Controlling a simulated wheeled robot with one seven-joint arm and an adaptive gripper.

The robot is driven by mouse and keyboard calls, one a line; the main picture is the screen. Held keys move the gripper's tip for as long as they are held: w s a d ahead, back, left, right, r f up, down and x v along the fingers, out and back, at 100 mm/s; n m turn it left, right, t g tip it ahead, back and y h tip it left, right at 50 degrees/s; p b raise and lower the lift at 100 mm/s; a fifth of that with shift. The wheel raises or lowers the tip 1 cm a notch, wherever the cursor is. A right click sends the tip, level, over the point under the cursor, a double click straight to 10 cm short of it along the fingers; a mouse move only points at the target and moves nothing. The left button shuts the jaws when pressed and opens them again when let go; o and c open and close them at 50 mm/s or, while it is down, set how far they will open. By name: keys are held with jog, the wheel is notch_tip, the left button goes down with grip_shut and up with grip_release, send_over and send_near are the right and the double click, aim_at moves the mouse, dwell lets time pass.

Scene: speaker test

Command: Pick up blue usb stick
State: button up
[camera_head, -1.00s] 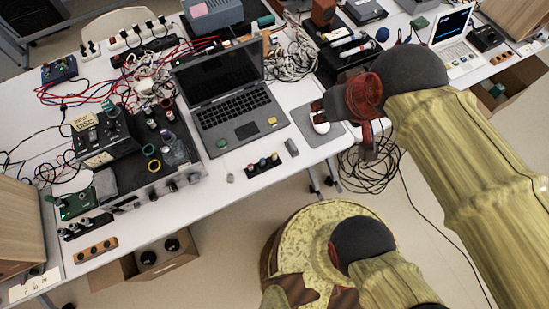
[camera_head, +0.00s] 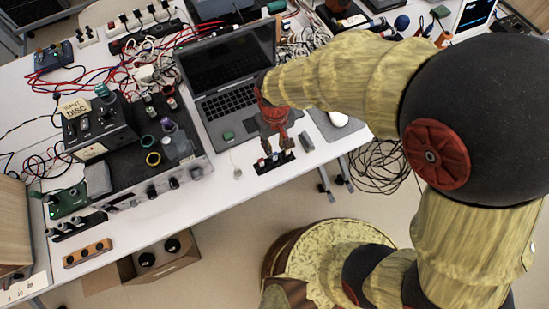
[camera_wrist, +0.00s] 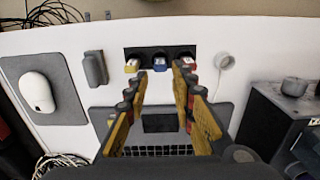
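The blue usb stick (camera_wrist: 159,64) stands in the middle of a black holder (camera_wrist: 146,53), between a yellow stick (camera_wrist: 131,67) and a red stick (camera_wrist: 188,63). My gripper (camera_wrist: 157,68) is open, its two fingers pointing at the holder. In the wrist view the fingertips lie on either side of the blue stick, near the yellow and red ones. Nothing is between the fingers' tips except the view of the blue stick; the height gap is unclear. In the head view my gripper (camera_head: 273,150) is above the holder (camera_head: 262,170) and partly hides the sticks.
An open laptop (camera_head: 228,104) is just behind the holder. A grey block (camera_wrist: 95,68) and a white mouse (camera_wrist: 37,91) on a grey pad lie to one side. A small round white item (camera_wrist: 222,61) lies on the other side. The table's front edge is close by.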

aim_at(274, 153)
notch_tip(274, 153, down, 7)
jog(key=b, duration=0.3)
jog(key=shift+r, duration=0.15)
jog(key=shift+r, duration=0.1)
jog(key=shift+c, duration=0.7)
jog(key=c, duration=0.4)
jog(key=shift+c, duration=0.3)
